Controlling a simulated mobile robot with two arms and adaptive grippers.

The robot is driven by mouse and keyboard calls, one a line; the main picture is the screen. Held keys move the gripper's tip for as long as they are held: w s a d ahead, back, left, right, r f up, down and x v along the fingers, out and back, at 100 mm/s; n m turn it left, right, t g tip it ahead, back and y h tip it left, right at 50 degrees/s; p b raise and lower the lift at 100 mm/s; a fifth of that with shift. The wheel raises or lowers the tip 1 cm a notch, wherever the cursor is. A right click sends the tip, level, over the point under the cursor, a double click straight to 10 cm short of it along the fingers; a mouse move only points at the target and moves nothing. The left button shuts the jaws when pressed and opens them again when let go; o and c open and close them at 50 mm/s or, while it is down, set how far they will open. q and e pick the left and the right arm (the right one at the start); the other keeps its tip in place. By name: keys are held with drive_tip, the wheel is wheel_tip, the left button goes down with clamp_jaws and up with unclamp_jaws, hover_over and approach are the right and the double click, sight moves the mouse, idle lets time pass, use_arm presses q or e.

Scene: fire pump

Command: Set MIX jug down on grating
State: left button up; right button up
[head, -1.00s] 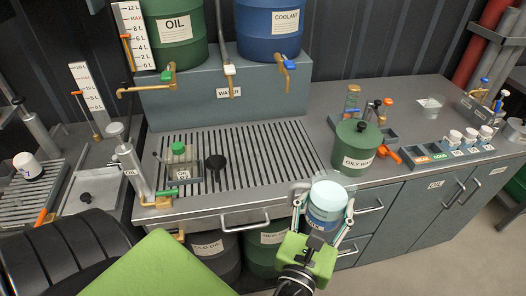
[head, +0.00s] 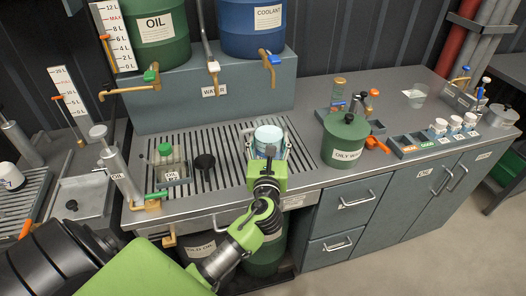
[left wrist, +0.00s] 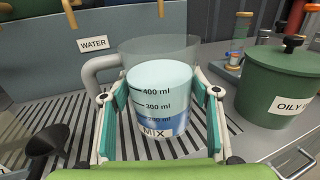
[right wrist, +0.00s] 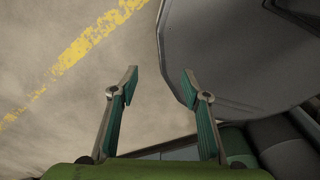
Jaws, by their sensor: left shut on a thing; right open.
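The MIX jug (head: 268,138) is clear with pale blue contents, a ml scale and a handle at its left in the left wrist view (left wrist: 158,100). My left gripper (head: 267,155) is shut on it, one finger on each side. The jug is upright at the right front part of the slatted grating (head: 222,143). I cannot tell whether its base touches the slats. The grating also shows behind and beside it in the left wrist view (left wrist: 85,107). My right gripper (right wrist: 157,82) is open and empty above the floor.
A green oily waste can (head: 344,140) stands on the counter right of the grating.

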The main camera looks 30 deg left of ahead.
sight(263, 151)
use_arm(q)
drive_tip(key=shift+w+a+f, duration=0.25)
drive_tip(key=shift+a+f, duration=0.2)
drive_tip(key=shift+f, duration=0.15)
drive_tip(key=shift+w+a+f, duration=0.2)
drive_tip(key=shift+a+f, duration=0.25)
drive_tip(key=shift+f, duration=0.15)
drive_tip(key=shift+w+a+f, duration=0.2)
drive_tip(key=shift+a+f, duration=0.15)
drive_tip(key=shift+f, duration=0.1)
drive_tip(key=f, duration=0.2)
drive_tip(key=f+b, duration=0.1)
drive_tip(key=shift+w+a+f, duration=0.15)
drive_tip(key=shift+a, duration=0.1)
drive_tip(key=shift+f, duration=0.25)
use_arm(e)
drive_tip(key=shift+w+a+f, duration=0.3)
drive_tip(key=shift+w+f, duration=0.3)
use_arm(q)
drive_tip(key=shift+f, duration=0.1)
use_arm(e)
drive_tip(key=shift+f, duration=0.1)
use_arm(q)
drive_tip(key=o, duration=1.8)
drive_tip(key=shift+f, duration=0.1)
drive_tip(key=shift+c, duration=0.2)
use_arm(e)
drive_tip(key=shift+d, duration=0.2)
